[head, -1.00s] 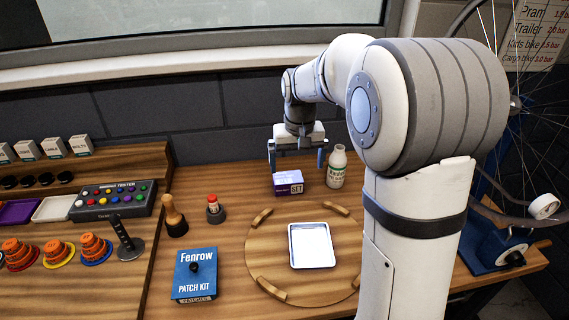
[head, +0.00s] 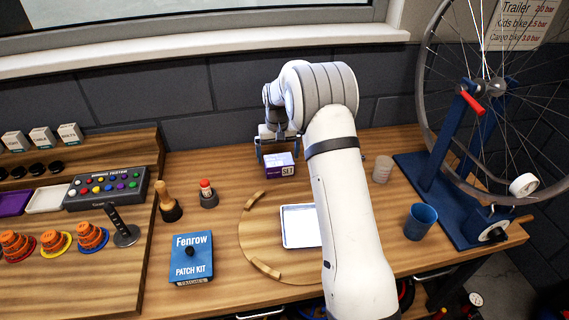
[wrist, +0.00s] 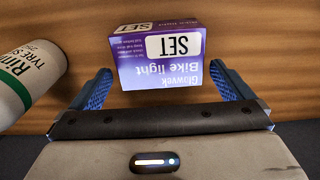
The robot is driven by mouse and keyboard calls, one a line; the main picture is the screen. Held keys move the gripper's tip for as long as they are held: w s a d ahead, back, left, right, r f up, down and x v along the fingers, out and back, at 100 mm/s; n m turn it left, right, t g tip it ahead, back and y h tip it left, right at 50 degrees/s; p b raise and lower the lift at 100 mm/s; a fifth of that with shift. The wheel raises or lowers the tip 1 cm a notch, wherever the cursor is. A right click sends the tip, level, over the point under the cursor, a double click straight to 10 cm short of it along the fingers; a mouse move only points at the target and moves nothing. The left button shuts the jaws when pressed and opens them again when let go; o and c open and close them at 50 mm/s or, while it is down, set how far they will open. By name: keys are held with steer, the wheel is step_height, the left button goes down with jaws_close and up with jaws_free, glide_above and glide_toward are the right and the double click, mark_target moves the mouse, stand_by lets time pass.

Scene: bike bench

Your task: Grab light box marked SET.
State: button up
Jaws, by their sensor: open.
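The light box marked SET (head: 281,170) is a small purple and white carton near the back of the bench. It shows upside down in the wrist view (wrist: 158,60), with the words "Bike light" and "SET" readable. My gripper (head: 278,155) is above and behind the box in the head view. In the wrist view its two blue fingers (wrist: 160,88) are spread wide, one to each side of the box's near end. The gripper is open and holds nothing. I cannot tell whether either finger touches the box.
A round wooden board (head: 262,225) with a white tray (head: 298,226) lies in front of the box. A blue cup (head: 420,221) and a wheel stand (head: 435,190) are to the right.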

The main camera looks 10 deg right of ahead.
steer(key=shift+f, duration=1.3)
steer(key=shift+c, duration=0.6)
steer(key=c, duration=0.8)
